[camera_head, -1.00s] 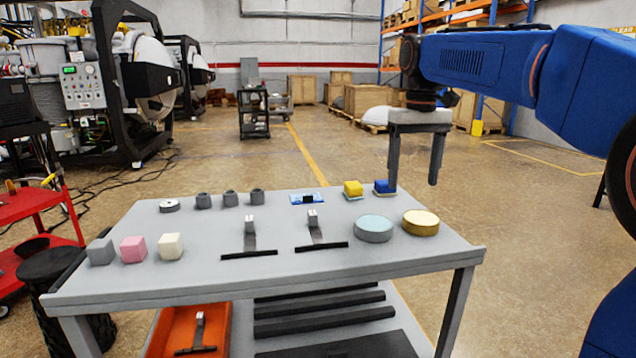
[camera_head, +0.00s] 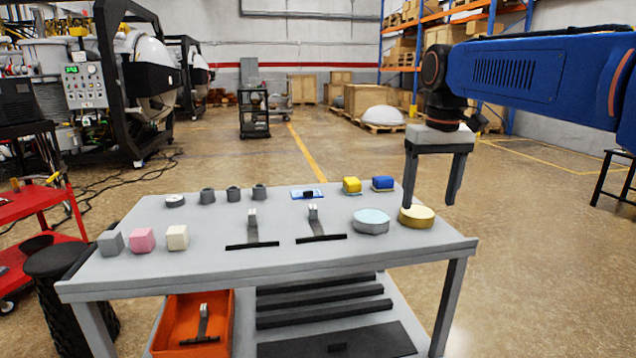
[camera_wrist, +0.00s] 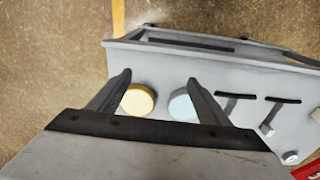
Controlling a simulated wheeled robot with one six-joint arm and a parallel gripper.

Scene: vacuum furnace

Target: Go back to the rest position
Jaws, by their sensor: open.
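My gripper (camera_head: 428,204) is open and empty, pointing down above the right end of the grey table (camera_head: 290,262). In the head view one finger overlaps the gold round disc (camera_head: 418,217), and the other hangs past the table's right edge. In the wrist view my gripper (camera_wrist: 160,80) has its fingers spread, with the gold disc (camera_wrist: 137,100) and the light-blue disc (camera_wrist: 181,106) showing between them. I cannot tell the exact height of the fingertips above the table. The light-blue disc (camera_head: 371,221) stands left of the gold one.
An orange bin (camera_head: 190,318) sits below. The floor right of the table is clear; a black stand (camera_head: 615,180) is farther right.

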